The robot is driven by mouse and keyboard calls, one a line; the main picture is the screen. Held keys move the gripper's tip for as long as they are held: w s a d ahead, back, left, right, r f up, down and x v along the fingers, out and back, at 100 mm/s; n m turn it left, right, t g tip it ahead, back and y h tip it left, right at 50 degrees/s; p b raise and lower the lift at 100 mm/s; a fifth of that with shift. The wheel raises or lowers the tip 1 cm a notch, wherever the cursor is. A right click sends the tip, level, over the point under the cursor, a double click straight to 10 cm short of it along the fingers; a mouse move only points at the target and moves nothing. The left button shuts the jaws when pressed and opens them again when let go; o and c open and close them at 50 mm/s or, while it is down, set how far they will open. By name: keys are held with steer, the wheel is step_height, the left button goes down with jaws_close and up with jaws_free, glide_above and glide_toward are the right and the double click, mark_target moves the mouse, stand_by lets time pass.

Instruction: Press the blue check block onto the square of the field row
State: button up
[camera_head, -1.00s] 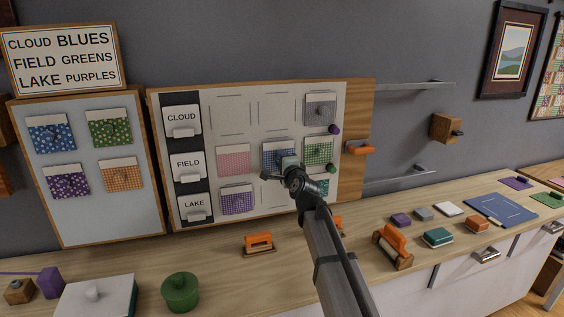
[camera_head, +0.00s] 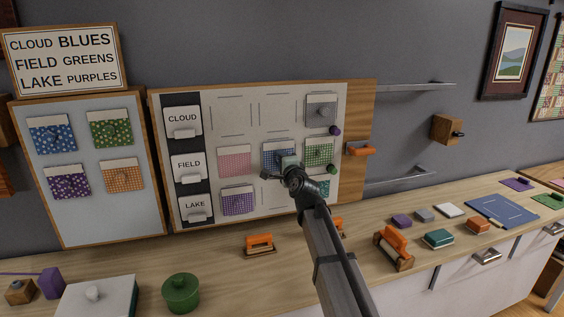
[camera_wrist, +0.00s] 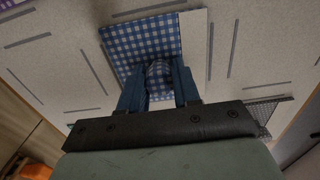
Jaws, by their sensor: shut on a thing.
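The blue check block (camera_head: 274,155) is at the field row of the design board, in the middle square, between a pink block (camera_head: 234,161) and a green check block (camera_head: 319,151). My gripper (camera_head: 283,166) is in front of it and hides its lower right part. In the wrist view, my gripper (camera_wrist: 159,85) is shut on the round knob of the blue check block (camera_wrist: 143,42). The block's face lies close to the board (camera_wrist: 207,85); I cannot tell whether it touches. The field label (camera_head: 188,165) is at the row's left.
A grey block (camera_head: 321,111) hangs in the cloud row and a purple check block (camera_head: 238,201) in the lake row. Two cloud squares are empty. An orange-handled tool (camera_head: 360,149) juts from the board's right edge. The counter below holds several small items.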

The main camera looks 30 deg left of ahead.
steer(key=shift+a, duration=0.1)
stand_by(0.3)
steer(key=o, duration=1.5)
steer(key=v, duration=0.8)
steer(key=shift+w, duration=0.1)
stand_by(0.6)
